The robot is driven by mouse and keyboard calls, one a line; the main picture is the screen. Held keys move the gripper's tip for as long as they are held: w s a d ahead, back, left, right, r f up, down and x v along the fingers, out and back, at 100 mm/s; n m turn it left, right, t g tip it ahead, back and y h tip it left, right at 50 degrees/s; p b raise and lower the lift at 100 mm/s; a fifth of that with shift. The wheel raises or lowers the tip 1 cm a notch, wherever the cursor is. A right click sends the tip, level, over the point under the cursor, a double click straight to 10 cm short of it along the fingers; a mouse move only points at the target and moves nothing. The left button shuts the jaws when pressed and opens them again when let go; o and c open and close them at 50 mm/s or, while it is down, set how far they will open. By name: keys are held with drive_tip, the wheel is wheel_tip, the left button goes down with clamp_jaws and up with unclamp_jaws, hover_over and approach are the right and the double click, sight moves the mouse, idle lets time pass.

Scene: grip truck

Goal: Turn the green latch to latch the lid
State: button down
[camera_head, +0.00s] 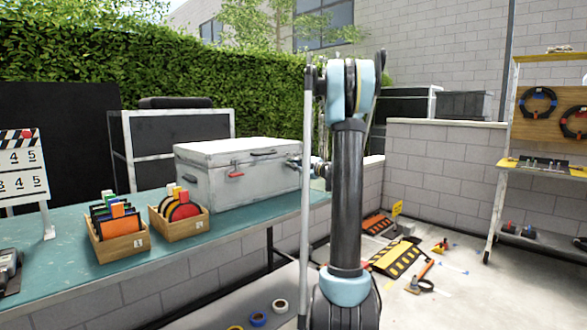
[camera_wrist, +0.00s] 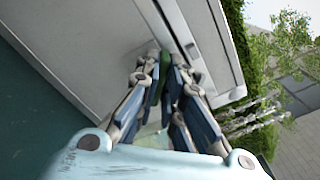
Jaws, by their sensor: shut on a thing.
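A light grey case (camera_head: 245,185) stands on the teal table, its lid (camera_head: 230,150) down. A red latch (camera_head: 236,174) shows on its front. My gripper (camera_head: 320,168) is at the case's right end, partly hidden behind my own arm. In the wrist view, my gripper (camera_wrist: 172,66) is close against the case wall just below the lid's edge. Its fingers are shut on the green latch (camera_wrist: 193,60), which shows only as a small green piece among the fingertips. The latch's exact angle is hidden. The green latch cannot be seen in the head view.
Two wooden boxes of coloured discs and plates (camera_head: 122,224) (camera_head: 180,226) stand on the table (camera_head: 90,270) left of the case. A clapperboard (camera_head: 22,170) is at the far left. Tape rolls and yellow-black ramps (camera_head: 398,257) lie on the floor. A wall is behind.

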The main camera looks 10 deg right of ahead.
drive_tip(key=shift+s+a+f+n, duration=0.1)
drive_tip(key=shift+s+f+n, duration=0.05)
drive_tip(key=shift+n, duration=2)
drive_tip(key=shift+s+a+f+n, duration=0.1)
drive_tip(key=shift+n, duration=2.05)
drive_tip(key=c, duration=1.7)
unclamp_jaws()
drive_tip(key=shift+w, duration=0.1)
drive_tip(key=shift+d, duration=0.1)
drive_tip(key=v, duration=1.2)
